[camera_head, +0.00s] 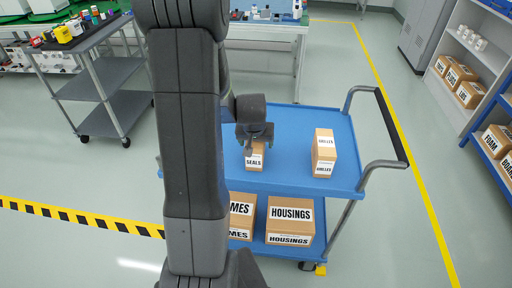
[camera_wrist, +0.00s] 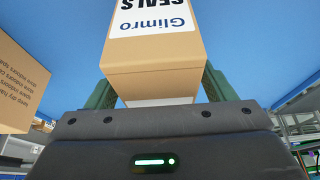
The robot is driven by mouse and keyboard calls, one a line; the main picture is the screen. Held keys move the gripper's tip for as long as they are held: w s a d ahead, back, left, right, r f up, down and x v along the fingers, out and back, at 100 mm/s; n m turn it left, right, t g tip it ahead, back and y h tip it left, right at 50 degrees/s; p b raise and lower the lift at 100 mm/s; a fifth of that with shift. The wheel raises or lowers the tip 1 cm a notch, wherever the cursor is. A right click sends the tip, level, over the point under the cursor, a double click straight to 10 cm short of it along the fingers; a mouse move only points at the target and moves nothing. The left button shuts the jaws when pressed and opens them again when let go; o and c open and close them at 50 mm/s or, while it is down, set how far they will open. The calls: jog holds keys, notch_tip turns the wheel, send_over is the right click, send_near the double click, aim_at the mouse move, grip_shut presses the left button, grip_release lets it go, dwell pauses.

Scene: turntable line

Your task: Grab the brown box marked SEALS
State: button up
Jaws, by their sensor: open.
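The brown box marked SEALS (camera_head: 255,162) stands on the top shelf of the blue cart, its upper part hidden behind my gripper (camera_head: 255,133). In the wrist view the box (camera_wrist: 155,55) shows its white label with SEALS and Glimro upside down. My gripper (camera_wrist: 157,92) is open, with one green finger showing on each side of the box. I cannot tell whether the fingers touch it.
The blue cart (camera_head: 300,120) carries another brown box (camera_head: 324,155) to the right on the top shelf. A box marked HOUSINGS (camera_head: 290,222) and one ending in MES (camera_head: 241,215) stand on the lower shelf. A grey cart (camera_head: 120,82) stands at left.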

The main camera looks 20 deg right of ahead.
jog(key=shift+f, duration=0.2)
dwell(0.4)
jog(key=c, duration=1.3)
jog(key=shift+o, duration=0.2)
jog(key=shift+r, duration=0.15)
